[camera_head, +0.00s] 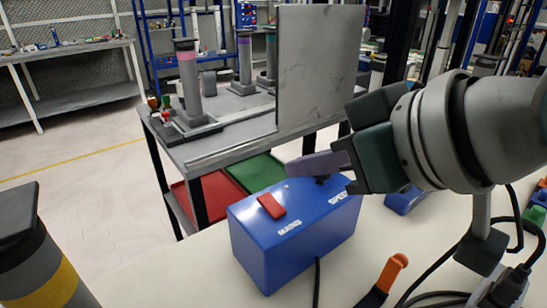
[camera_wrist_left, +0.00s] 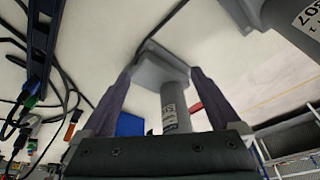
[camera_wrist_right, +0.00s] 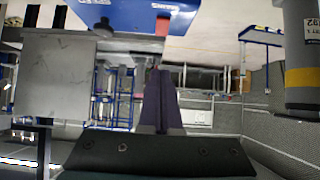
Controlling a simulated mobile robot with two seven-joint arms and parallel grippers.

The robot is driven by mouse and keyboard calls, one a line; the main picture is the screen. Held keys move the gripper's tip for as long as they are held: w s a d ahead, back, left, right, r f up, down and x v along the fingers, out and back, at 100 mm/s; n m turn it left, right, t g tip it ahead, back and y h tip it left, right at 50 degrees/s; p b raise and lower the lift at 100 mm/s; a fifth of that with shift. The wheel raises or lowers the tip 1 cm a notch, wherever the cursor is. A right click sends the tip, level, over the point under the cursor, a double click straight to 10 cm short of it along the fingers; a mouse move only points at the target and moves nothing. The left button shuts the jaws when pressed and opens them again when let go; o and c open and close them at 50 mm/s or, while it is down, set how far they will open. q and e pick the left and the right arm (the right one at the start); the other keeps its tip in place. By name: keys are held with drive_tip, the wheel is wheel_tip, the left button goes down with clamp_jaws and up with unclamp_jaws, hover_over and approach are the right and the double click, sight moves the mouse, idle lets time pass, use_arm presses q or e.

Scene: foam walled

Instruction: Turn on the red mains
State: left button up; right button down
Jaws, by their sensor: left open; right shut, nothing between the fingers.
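The blue box (camera_head: 285,240) stands on the pale tabletop with labels on its top. A red rocker switch (camera_head: 271,206) sits at its left. A dark knob (camera_head: 323,180) sits farther right, partly hidden. In the right wrist view the red switch (camera_wrist_right: 162,26) shows at the top beside a label reading like "MAINS". My right gripper (camera_head: 300,164) is shut and empty, its purple fingers above the box's back edge, apart from the red switch. In the right wrist view its fingertips (camera_wrist_right: 158,72) point toward that switch. My left gripper (camera_wrist_left: 165,85) is open, with a grey post showing between its fingers.
A grey post with a yellow band (camera_head: 50,272) stands at the left. An orange-handled tool (camera_head: 385,277) and black cables lie in front of the box. Behind are a grey workbench (camera_head: 225,112) with posts and an upright panel (camera_head: 318,65).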

sight(268, 201)
drive_tip(key=b+x, duration=0.1)
drive_tip(key=x, duration=0.5)
drive_tip(key=shift+s, duration=0.1)
use_arm(q)
drive_tip(key=shift+f+b, duration=0.55)
drive_tip(key=shift+f, duration=0.7)
use_arm(e)
drive_tip(key=shift+w+a+f, duration=0.1)
drive_tip(key=shift+w+f, duration=0.05)
drive_tip(key=shift+f, duration=0.85)
drive_tip(key=shift+w+a+f, duration=0.1)
drive_tip(key=shift+w+f, duration=0.05)
drive_tip(key=shift+f, duration=0.85)
use_arm(q)
drive_tip(key=shift+r, duration=0.1)
use_arm(e)
drive_tip(key=shift+w+g+h+p, duration=0.1)
drive_tip(key=shift+g+h+p, duration=0.25)
drive_tip(key=shift+p, duration=0.65)
drive_tip(key=shift+w+a+f+b, duration=0.1)
drive_tip(key=shift+f+b, duration=0.05)
drive_tip(key=shift+b, duration=0.15)
use_arm(q)
drive_tip(key=shift+w+r, duration=0.15)
drive_tip(key=shift+r, duration=0.45)
drive_tip(key=shift+a, duration=0.1)
use_arm(e)
drive_tip(key=shift+w+a+r, duration=0.25)
drive_tip(key=shift+w+a, duration=0.15)
drive_tip(key=shift+w, duration=0.15)
